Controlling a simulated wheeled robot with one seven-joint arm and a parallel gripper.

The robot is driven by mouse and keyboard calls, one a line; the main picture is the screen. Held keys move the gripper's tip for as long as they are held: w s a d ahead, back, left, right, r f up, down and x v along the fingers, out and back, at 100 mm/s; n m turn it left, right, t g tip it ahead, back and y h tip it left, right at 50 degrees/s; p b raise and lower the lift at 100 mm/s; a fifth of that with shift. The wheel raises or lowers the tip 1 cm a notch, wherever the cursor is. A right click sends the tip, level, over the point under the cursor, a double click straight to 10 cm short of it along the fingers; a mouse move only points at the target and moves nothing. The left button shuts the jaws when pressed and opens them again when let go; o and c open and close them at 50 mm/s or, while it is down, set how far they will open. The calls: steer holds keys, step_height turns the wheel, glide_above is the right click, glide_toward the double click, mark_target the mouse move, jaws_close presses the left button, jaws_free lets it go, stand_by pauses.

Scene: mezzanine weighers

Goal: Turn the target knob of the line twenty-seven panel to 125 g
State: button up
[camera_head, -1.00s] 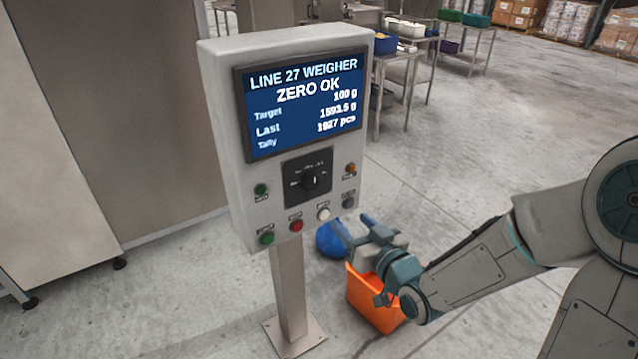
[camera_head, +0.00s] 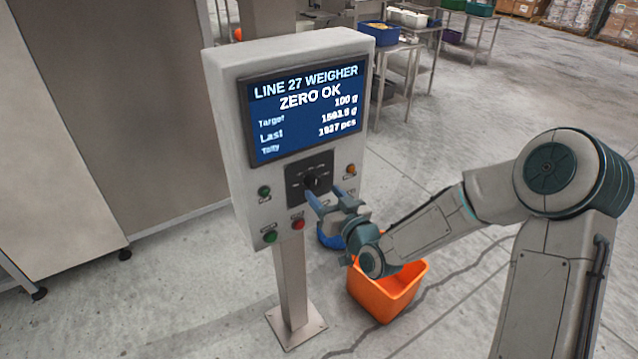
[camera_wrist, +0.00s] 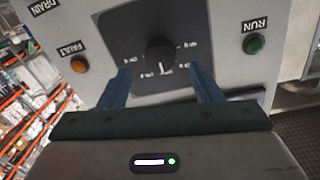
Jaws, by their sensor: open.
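The line 27 panel (camera_head: 225,110) stands on a post. Its screen (camera_head: 303,110) reads "LINE 27 WEIGHER", "ZERO OK", Target 100 g. The black target knob (camera_head: 310,181) sits on a dark square plate below the screen. In the wrist view the knob (camera_wrist: 160,54) is ahead of my fingers, with a white mark toward the bottom of the picture; the scale figures are too small to read. My gripper (camera_head: 323,197) is open and empty, just in front of the knob and slightly below it. In the wrist view my gripper (camera_wrist: 160,82) has one finger at each side below the knob, apart from it.
Around the knob are a green run button (camera_wrist: 254,44), an amber fault lamp (camera_wrist: 79,64), a red button (camera_head: 298,224) and a lower green button (camera_head: 270,237).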

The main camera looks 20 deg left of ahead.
mark_target(317, 185)
steer(key=shift+p+x, duration=0.35)
steer(key=shift+x, duration=1.45)
steer(key=c, duration=1)
steer(key=shift+b, duration=0.35)
steer(key=m+b, duration=0.2)
steer(key=m, duration=0.1)
steer(key=shift+f+m, duration=0.1)
steer(key=shift+m, duration=0.3)
steer(key=m+b, duration=0.2)
steer(key=m, duration=0.2)
steer(key=shift+w+m, duration=0.1)
steer(key=shift+m, duration=0.2)
